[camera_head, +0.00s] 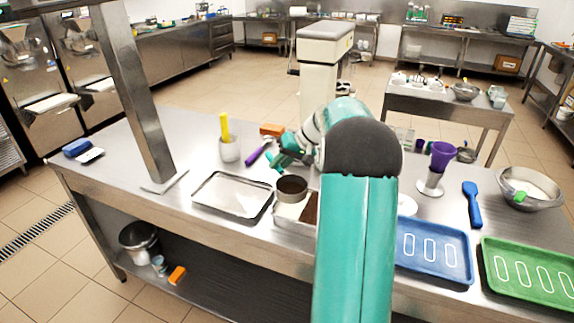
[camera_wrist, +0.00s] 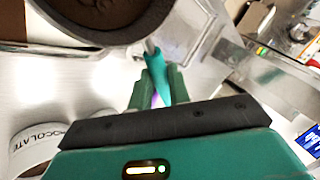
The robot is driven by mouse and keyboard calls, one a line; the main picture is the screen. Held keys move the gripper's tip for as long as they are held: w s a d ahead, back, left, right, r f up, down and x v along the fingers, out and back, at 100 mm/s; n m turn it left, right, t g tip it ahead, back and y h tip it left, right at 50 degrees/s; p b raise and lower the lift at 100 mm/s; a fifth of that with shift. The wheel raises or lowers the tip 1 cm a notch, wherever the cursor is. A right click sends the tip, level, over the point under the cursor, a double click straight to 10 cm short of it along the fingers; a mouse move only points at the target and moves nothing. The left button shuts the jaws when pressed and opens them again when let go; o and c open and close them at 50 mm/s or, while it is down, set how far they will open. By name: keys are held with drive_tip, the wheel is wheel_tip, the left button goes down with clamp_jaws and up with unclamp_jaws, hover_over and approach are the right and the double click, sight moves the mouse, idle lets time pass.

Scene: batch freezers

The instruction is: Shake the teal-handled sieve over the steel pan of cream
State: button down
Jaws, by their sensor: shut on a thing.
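My gripper (camera_head: 283,160) is shut on the teal handle of the sieve (camera_wrist: 157,78), with a finger on each side of it. The round sieve (camera_head: 292,186) is held over the back part of the steel pan (camera_head: 288,227) and hides some of it. In the wrist view, the sieve bowl (camera_wrist: 98,22) is at the upper left and has brown powder inside. The pan's visible surface is white cream (camera_head: 287,210) at the left and brown at the right (camera_head: 311,208). My arm covers the pan's right end.
An empty metal tray (camera_head: 233,194) lies left of the pan. A cup with a yellow handle (camera_head: 229,149) stands behind it. A white chocolate-labelled tub (camera_wrist: 38,142) is near my gripper. Blue (camera_head: 433,252) and green (camera_head: 528,273) trays lie at the right, near a bowl (camera_head: 530,190).

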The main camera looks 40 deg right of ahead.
idle(3.7)
drive_tip(key=shift+r, duration=0.1)
drive_tip(key=shift+r, duration=2.4)
